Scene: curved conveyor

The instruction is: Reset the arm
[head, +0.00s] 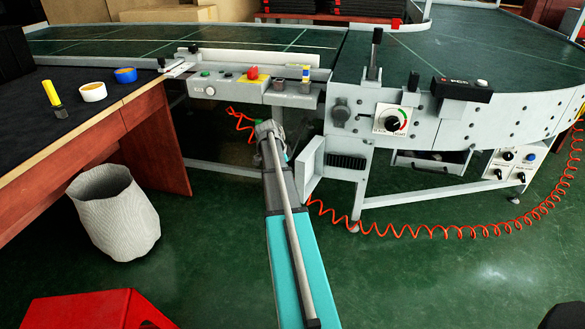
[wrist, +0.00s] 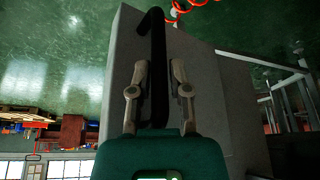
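My arm reaches forward from the bottom of the head view, to the front of the conveyor's control section. Its far end is beside a small open grey door (head: 311,170); the fingers cannot be made out there. In the wrist view my gripper (wrist: 159,66) has its two fingers apart, one on each side of a black bar handle (wrist: 159,95). The handle is on a grey panel (wrist: 205,105), seen close up. I see a gap beside the handle, and the fingers do not look clamped on it.
The curved conveyor (head: 455,55) stands ahead, with a dial (head: 390,119) and buttons. A red object (head: 95,309) is at lower left. An orange coiled hose (head: 430,231) hangs at right.

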